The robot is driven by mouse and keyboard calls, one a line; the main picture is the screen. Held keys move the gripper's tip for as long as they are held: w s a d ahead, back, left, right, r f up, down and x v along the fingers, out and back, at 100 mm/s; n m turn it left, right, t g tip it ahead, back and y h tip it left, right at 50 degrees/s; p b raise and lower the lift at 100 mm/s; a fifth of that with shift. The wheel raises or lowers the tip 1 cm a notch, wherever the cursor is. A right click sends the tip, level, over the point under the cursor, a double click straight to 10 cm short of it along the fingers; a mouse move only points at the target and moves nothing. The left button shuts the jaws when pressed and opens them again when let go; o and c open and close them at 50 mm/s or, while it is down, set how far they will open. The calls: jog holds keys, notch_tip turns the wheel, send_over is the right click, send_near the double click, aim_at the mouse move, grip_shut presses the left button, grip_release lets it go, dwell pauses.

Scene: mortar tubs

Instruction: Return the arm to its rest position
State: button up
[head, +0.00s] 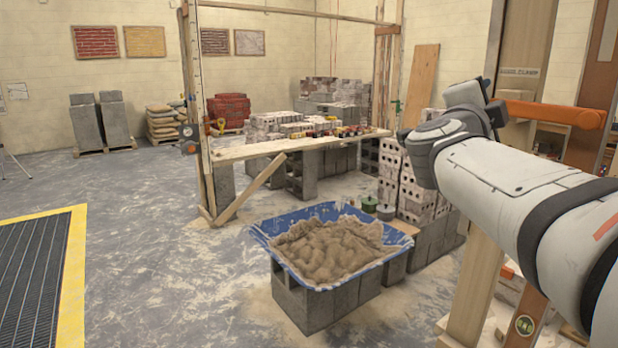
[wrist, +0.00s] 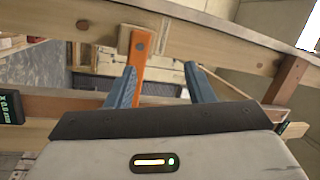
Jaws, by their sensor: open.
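My gripper (wrist: 160,82) shows in the wrist view with its two blue-grey fingers spread apart and nothing between them. Behind the fingers are wooden beams (wrist: 235,42) and an orange upright piece (wrist: 134,70); I cannot tell how far off they are. In the head view my white arm reaches in from the right edge, its bent part at the upper right. The gripper itself cannot be made out in the head view.
A blue tub (head: 262,238) heaped with mortar (head: 330,246) stands on grey blocks (head: 308,302) left of my arm. A plank bench (head: 240,152) is behind it. Wooden posts (head: 476,285) stand close below my arm. The floor at left is clear, beside a yellow-edged grate (head: 72,270).

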jog(key=w+a+f+n+t+y+p, duration=0.1)
jog(key=w+a+f+n+t+y, duration=0.3)
jog(key=a+n+y, duration=0.45)
jog(key=s+a+f+n+g+y+p, duration=0.1)
jog(key=s+a+f+n+g+y, duration=0.2)
jog(key=f, duration=0.4)
jog(key=s+a+f+n+g+y+p, duration=0.1)
jog(key=a+f+n+g+y, duration=0.1)
jog(key=a+f+n+y, duration=0.35)
jog(key=s+d+f+n+g+h+p, duration=0.1)
jog(key=s+f+n+g, duration=0.4)
jog(key=s+f+g, duration=0.6)
jog(key=s+f+h+p, duration=0.1)
jog(key=s+f, duration=0.6)
jog(key=s, duration=0.1)
jog(key=shift+d+n+h+p, duration=0.3)
jog(key=shift+d+h+p, duration=0.1)
